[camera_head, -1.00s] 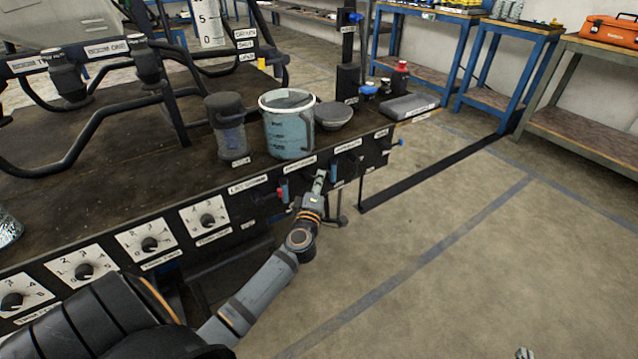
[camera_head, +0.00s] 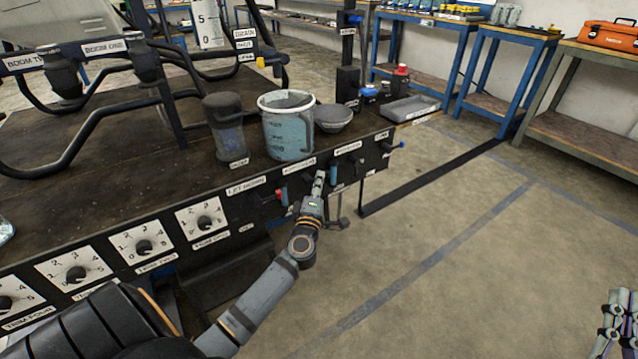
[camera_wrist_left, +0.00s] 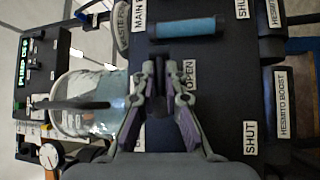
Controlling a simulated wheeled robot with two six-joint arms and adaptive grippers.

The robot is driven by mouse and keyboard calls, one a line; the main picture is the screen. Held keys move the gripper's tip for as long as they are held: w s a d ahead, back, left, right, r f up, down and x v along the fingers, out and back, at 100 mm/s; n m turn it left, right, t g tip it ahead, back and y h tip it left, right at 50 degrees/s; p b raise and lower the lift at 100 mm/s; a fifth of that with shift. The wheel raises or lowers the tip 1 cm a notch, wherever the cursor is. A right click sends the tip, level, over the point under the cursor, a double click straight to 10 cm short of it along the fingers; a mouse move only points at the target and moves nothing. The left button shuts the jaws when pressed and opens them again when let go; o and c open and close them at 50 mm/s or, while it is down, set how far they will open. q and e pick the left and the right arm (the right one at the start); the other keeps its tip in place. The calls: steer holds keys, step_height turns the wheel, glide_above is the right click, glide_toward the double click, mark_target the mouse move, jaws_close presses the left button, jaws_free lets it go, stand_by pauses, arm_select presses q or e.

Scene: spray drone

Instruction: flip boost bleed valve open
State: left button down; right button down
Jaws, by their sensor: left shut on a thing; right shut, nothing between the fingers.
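My left gripper (camera_head: 319,181) is at the front panel (camera_head: 262,205), between a red handle (camera_head: 282,196) and an upright blue handle (camera_head: 333,174). In the left wrist view its fingers (camera_wrist_left: 161,66) are closed together by an OPEN label (camera_wrist_left: 189,76). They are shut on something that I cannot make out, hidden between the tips. The blue handle lies crosswise just beyond them in that view (camera_wrist_left: 187,27), apart from the tips. My right gripper (camera_head: 617,300) is shut and empty at the lower right, over the floor.
A blue measuring jug (camera_head: 287,132), a dark canister (camera_head: 226,130) and a bowl (camera_head: 333,117) stand on the bench above the panel. Trim dials (camera_head: 144,247) line the panel to the left. The floor to the right is clear.

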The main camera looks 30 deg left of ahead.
arm_select(q)
steer(key=c, duration=1.4)
jaws_free()
steer(key=v, duration=1.2)
